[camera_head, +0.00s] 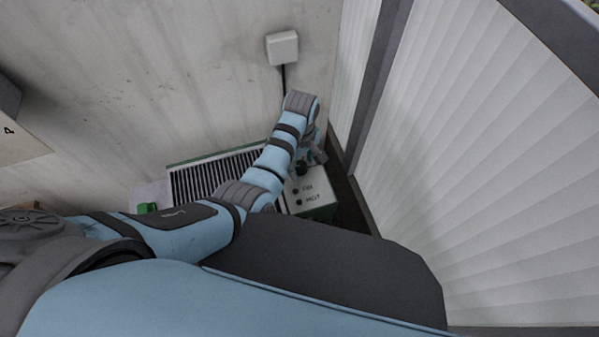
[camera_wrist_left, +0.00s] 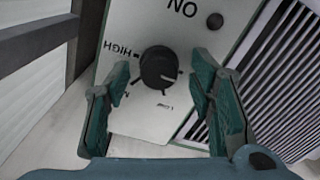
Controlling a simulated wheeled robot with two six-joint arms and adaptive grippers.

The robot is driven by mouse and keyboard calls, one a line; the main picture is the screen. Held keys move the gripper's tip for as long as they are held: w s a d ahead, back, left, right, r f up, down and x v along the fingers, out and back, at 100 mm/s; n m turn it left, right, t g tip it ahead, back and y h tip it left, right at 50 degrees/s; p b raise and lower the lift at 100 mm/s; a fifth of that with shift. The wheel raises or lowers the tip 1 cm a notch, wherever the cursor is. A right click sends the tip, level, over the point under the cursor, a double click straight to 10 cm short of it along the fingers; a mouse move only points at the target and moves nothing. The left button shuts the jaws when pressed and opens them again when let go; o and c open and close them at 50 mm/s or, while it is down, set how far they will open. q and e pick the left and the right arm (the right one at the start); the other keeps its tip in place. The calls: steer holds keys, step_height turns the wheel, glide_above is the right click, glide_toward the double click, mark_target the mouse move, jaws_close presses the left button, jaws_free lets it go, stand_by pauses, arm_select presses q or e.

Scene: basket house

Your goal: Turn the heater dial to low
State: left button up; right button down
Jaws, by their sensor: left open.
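The heater (camera_head: 311,209) stands low against the wall, with a dark slatted grille and a pale control panel. In the left wrist view its panel (camera_wrist_left: 140,118) carries a round black dial (camera_wrist_left: 157,70) with the words HIGH, LOW and ON around it; a middle label is partly covered by a finger. I cannot clearly read which mark the dial points at. My left gripper (camera_wrist_left: 160,78) is open, its green fingers on either side of the dial, with visible gaps. In the head view the gripper (camera_head: 310,160) is partly hidden by my own arm over the panel.
A white wall box (camera_head: 283,47) with a dark cable sits above the heater. A pale ribbed panel with a dark frame (camera_head: 367,85) stands close on the right. A small green object (camera_head: 146,208) lies left of the grille (camera_head: 200,180).

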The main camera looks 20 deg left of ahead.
arm_select(q)
steer(key=shift+f, duration=0.4)
steer(key=shift+r, duration=0.15)
arm_select(e)
steer(key=shift+f, duration=0.3)
